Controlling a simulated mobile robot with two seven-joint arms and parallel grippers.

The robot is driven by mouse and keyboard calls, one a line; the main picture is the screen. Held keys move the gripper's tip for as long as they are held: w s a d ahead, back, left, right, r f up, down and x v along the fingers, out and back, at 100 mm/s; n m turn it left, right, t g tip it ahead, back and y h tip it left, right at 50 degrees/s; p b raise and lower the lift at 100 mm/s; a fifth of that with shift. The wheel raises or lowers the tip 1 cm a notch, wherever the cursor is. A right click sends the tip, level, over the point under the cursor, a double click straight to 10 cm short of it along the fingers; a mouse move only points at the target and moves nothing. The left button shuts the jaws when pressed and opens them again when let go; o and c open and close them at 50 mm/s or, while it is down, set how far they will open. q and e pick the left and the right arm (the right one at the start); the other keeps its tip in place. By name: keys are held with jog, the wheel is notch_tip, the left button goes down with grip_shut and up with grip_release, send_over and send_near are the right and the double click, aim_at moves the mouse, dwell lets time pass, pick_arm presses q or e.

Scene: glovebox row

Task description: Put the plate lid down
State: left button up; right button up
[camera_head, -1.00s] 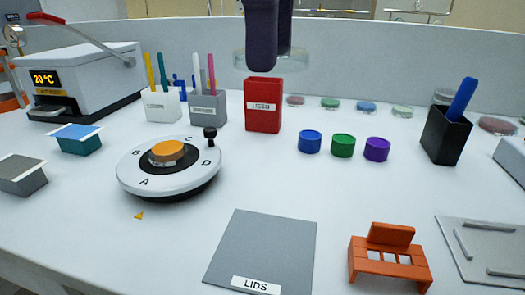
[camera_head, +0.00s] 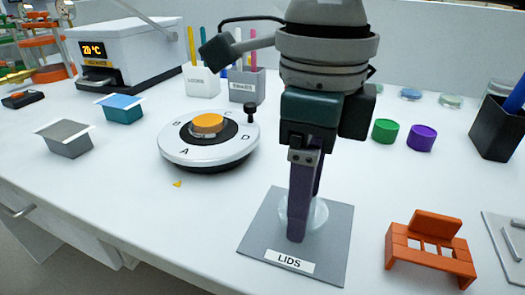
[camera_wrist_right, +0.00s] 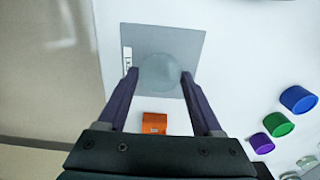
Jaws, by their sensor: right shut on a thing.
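The plate lid (camera_head: 318,214) is a clear, round, shallow disc. My right gripper (camera_head: 299,236) points down and is shut on it, with a purple finger at either side of the rim. In the right wrist view the lid (camera_wrist_right: 160,76) sits between the two fingertips (camera_wrist_right: 160,72), over the grey mat. The grey square mat (camera_head: 265,230) carries a LIDS label (camera_head: 290,261) at its front edge. I cannot tell whether the lid touches the mat or hangs just above it. One finger hides part of the lid. My left gripper is not in view.
An orange rack (camera_head: 432,250) stands right of the mat. A white dial with an orange-topped dish (camera_head: 207,125) is to the left. Green (camera_head: 385,130) and purple (camera_head: 421,138) caps lie behind, near a black holder (camera_head: 497,130).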

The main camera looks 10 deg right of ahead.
jog(key=shift+f, duration=0.8)
jog(key=shift+f, duration=0.1)
jog(key=o, duration=1.3)
jog(key=shift+r, duration=0.4)
notch_tip(320, 180, up, 12)
jog(key=shift+f, duration=0.2)
